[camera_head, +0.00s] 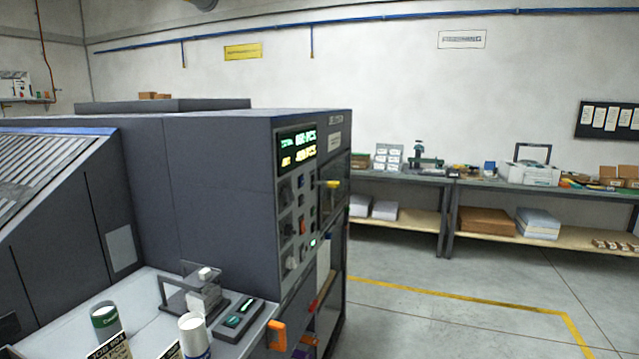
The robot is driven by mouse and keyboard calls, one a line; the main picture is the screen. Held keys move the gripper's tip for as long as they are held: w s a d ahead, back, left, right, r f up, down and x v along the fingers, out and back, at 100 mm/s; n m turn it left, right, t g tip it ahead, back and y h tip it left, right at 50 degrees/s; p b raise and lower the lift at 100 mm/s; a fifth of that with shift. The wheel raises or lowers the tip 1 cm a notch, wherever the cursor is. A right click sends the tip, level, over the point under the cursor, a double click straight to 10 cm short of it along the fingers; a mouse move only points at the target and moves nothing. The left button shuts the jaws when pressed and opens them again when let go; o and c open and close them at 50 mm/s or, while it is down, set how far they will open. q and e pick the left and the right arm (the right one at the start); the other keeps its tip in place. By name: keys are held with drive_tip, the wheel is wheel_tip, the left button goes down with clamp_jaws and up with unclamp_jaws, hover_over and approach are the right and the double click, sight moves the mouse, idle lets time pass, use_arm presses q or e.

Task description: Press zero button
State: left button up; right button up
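A tall grey machine (215,180) fills the left half of the head view. Its right-hand face carries a control panel (293,210) with lit green and yellow displays (297,147) and several small knobs and buttons. A small dark device (238,318) with a greenish display lies on the pale shelf in front of the machine, beside a grey frame holding white blocks (200,295). No zero label is readable, so I cannot tell which button is the zero button. Neither gripper shows in this view.
A white container (195,335) and a dark green-and-white container (105,320) stand on the shelf (150,318). Orange handles (277,335) are near its right edge. A cluttered workbench (500,184) runs along the back wall. The grey floor (430,320) at right is clear, with a yellow line.

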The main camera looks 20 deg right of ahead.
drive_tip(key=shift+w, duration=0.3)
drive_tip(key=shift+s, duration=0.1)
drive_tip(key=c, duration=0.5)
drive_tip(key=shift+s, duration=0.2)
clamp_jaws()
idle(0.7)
